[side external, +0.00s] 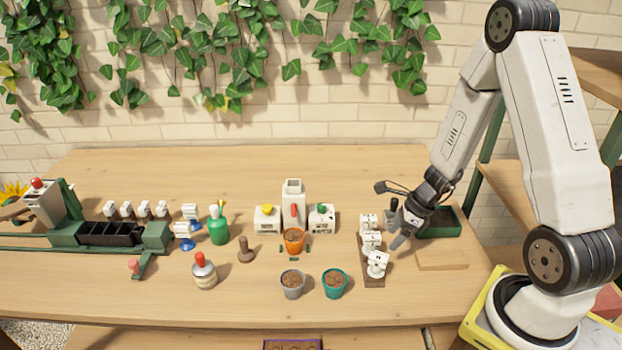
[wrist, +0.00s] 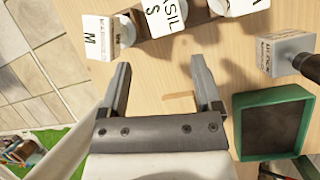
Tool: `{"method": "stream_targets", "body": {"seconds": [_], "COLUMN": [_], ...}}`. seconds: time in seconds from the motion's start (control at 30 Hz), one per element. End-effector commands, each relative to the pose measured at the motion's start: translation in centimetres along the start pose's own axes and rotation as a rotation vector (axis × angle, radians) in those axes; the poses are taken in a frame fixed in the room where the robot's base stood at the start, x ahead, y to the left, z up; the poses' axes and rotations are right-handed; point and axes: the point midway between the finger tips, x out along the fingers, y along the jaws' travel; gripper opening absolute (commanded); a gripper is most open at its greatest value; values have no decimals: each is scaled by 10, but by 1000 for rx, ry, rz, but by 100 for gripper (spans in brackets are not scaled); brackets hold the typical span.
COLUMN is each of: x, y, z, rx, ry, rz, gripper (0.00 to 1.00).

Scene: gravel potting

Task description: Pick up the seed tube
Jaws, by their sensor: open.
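Several white labelled containers (side external: 371,241), which look like seed tubes, stand in a dark brown rack (side external: 373,281) right of the middle of the table. In the wrist view one container (wrist: 165,16) reads partly "ASIL S", and another (wrist: 96,37) reads "M"; a third is cut by the top edge. I cannot tell which one is the seed tube meant. My gripper (side external: 396,232) is just right of the rack. In the wrist view my gripper (wrist: 160,64) is open with bare table between its fingers; the containers are beyond the fingertips.
A green tray (wrist: 240,128) with a dark bottom and a grey block (wrist: 284,54) lie right of my gripper. A thin wooden board (side external: 442,260) lies nearby. Grey (side external: 292,289), teal (side external: 335,289) and orange (side external: 294,246) pots stand left of the rack. The table's front middle is free.

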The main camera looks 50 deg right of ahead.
Motion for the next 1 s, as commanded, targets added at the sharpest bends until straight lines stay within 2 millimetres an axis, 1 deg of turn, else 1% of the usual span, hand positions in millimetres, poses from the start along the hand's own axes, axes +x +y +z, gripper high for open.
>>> {"method": "stream_targets", "body": {"seconds": [0.03,0.1,0.2,0.3,0.57,1.0], "x": [-5,-11,-18,-22,-22,2], "y": [-2,-2,-3,-3,-3,-4], "z": [11,22,33,40,42,40], "rx": [-53,-112,-177,-214,-226,-224], "ry": [8,20,34,42,45,45], "rz": [-11,-21,-32,-41,-42,-42], "gripper": [82,82,82,82,82,82]}}
